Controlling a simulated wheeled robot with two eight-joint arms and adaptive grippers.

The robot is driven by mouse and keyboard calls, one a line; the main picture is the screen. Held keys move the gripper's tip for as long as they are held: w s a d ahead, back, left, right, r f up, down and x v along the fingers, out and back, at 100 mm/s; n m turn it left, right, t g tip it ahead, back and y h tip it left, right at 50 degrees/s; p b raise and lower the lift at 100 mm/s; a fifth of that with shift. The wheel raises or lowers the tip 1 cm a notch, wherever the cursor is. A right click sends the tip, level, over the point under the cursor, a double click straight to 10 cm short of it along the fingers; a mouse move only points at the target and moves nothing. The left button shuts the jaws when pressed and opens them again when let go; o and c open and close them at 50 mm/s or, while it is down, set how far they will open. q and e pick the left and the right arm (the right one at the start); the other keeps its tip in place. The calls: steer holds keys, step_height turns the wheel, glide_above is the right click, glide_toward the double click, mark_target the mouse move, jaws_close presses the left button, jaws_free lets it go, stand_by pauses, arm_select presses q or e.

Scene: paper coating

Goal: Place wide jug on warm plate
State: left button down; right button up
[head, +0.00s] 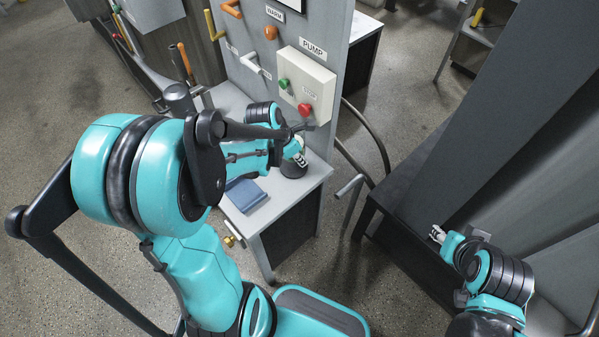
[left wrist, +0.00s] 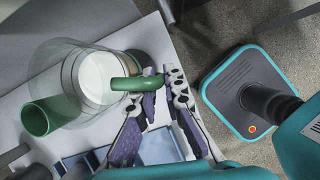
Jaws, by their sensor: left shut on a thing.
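The wide jug (left wrist: 75,75) is clear with white showing inside, seen from above in the left wrist view. A green handle (left wrist: 128,84) sticks out towards my left gripper (left wrist: 164,80), which is shut on it. A wide green tube-like part (left wrist: 48,116) shows on the jug's other side. In the head view my left gripper (head: 299,157) is over the far right part of the grey bench, where the jug is mostly hidden by the arm. A dark round base (head: 293,168) shows just below the gripper; I cannot tell whether the jug touches it. My right gripper (head: 437,234) is away at the right, its jaws too small to read.
The grey bench top (head: 291,190) holds a blue block-like object (head: 246,195). A panel stands behind, with a pump box (head: 306,84) bearing green and red buttons, and an orange knob (head: 271,33). A dark low bench (head: 400,235) stands to the right.

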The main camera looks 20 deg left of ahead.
arm_select(q)
steer(key=f+b, duration=0.1)
steer(key=f, duration=0.2)
steer(key=f+b, duration=0.1)
steer(key=f, duration=0.2)
steer(key=shift+s+f+b, duration=0.2)
steer(key=shift+f+b, duration=0.05)
steer(key=shift+b, duration=0.15)
steer(key=shift+w+f, duration=0.2)
steer(key=shift+f, duration=0.15)
steer(key=shift+r, duration=0.15)
steer(key=shift+b, duration=0.3)
steer(key=c, duration=1.6)
jaws_free()
